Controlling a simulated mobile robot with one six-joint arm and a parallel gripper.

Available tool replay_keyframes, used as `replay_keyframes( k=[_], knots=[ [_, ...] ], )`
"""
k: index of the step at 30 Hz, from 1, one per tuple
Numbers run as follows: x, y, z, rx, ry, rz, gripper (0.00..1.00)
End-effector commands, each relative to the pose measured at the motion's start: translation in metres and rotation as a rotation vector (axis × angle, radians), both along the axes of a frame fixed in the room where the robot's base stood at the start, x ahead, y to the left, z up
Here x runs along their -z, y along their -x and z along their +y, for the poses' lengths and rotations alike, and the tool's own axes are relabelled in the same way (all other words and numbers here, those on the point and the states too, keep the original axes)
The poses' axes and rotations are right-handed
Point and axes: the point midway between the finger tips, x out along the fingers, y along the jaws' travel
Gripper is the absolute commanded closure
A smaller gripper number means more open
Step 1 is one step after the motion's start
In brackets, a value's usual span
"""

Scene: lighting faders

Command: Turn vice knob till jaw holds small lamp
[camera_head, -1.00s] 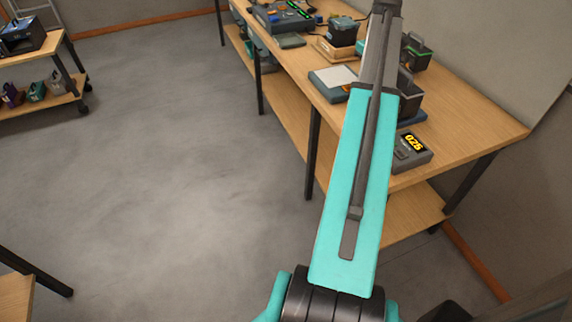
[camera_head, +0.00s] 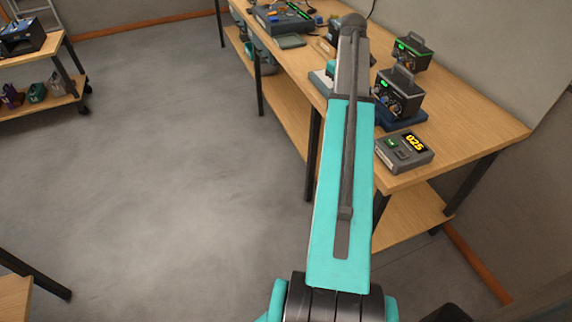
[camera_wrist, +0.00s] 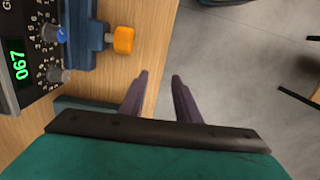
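In the wrist view, an orange knob (camera_wrist: 123,40) sticks out from a blue vice (camera_wrist: 85,35) near the table edge. My gripper (camera_wrist: 159,78) is open and empty. Its two dark fingers point toward the top of the picture, below and to the right of the knob, apart from it. The gap between the fingers lies over the table's edge, not around the knob. I cannot make out a small lamp in the vice. In the head view my arm hides the gripper and the area around it.
A dark box with a green 067 display (camera_wrist: 19,62) and dials stands left of the vice. The wooden bench (camera_head: 465,125) also holds a handled box (camera_head: 398,95), another handled box (camera_head: 411,50) and a grey unit reading 025 (camera_head: 404,153). Open floor (camera_head: 170,150) lies left.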

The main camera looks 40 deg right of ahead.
Motion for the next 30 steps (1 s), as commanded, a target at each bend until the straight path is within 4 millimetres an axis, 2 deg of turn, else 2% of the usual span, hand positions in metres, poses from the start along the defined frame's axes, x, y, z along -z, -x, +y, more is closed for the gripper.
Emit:
replay_keyframes(
  k=[12,30],
  knots=[
    [0.041,-0.022,0.031,-0.026,-0.017,0.017,0.70],
    [0.100,-0.045,0.076,-0.054,-0.039,0.045,0.70]
  ],
)
